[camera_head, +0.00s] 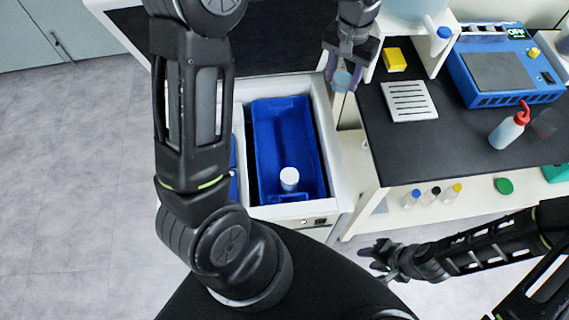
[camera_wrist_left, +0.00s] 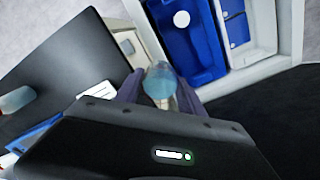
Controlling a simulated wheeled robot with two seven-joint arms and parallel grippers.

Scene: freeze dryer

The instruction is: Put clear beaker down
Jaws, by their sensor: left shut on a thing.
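The clear beaker (camera_head: 341,80) looks pale blue and small. My left gripper (camera_head: 344,74) is shut on it, with one finger on each side. In the left wrist view the beaker (camera_wrist_left: 160,80) sits between the fingertips, and its lower part is partly hidden. The gripper is over the gap between the white box's upper right corner and the black-topped bench (camera_head: 440,150). I cannot tell the beaker's height above what is below. My right gripper (camera_head: 372,260) is empty, low in front of the bench, with its fingers apart.
The open white box (camera_head: 332,150) holds a blue bin (camera_head: 283,130) with a white-lidded container (camera_head: 289,178). On the bench are a yellow block (camera_head: 394,59), a white slotted plate (camera_head: 409,100), a blue device (camera_head: 500,70) and a red-topped bottle (camera_head: 508,128). Black bench surface is free left of the bottle.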

